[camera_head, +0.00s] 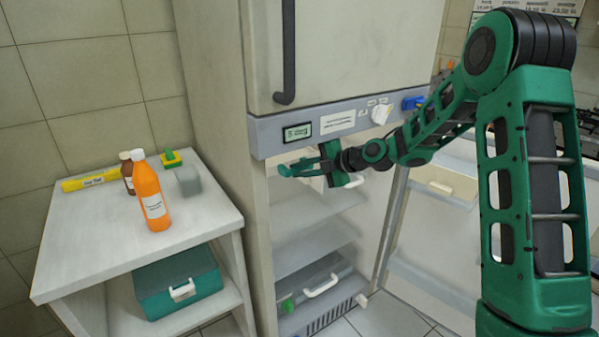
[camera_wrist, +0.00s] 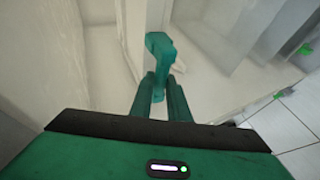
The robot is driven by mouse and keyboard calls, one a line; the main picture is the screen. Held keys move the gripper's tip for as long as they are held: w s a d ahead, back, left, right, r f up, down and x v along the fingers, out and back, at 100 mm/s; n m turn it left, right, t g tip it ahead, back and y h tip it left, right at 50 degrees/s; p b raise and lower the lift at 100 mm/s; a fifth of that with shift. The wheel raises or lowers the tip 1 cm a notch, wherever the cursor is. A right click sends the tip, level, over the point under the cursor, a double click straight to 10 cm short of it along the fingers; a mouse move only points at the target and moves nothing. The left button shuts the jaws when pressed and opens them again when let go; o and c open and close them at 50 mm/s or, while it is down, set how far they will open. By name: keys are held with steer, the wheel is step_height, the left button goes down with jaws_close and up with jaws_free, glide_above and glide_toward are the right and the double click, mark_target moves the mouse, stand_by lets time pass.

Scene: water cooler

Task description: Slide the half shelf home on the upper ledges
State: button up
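The cooler's lower compartment stands open in the head view, below its control panel. A pale upper shelf (camera_head: 318,207) lies in it, with another pale shelf (camera_head: 312,252) below. I cannot tell which, if either, is the half shelf, and the upper ledges are not clear. My gripper (camera_head: 303,167) is at the compartment's top opening, above the upper shelf, pointing left. In the wrist view its two fingers (camera_wrist: 163,100) are close together around a small teal piece (camera_wrist: 160,48), which sticks out beyond the tips. I cannot tell whether that piece joins anything.
A drawer with a white handle (camera_head: 322,287) sits low in the compartment. The open door (camera_head: 435,205) stands to the right. On the left, a side table (camera_head: 100,250) holds an orange bottle (camera_head: 151,195), a brown bottle and a yellow tube; a teal box (camera_head: 178,282) sits below.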

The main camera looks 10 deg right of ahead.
steer(key=o, duration=0.4)
steer(key=shift+w+r, duration=0.1)
steer(key=shift+r, duration=0.4)
steer(key=shift+f+v, duration=0.2)
steer(key=shift+v, duration=2.45)
steer(key=shift+f+v, duration=0.15)
steer(key=shift+v, duration=2.5)
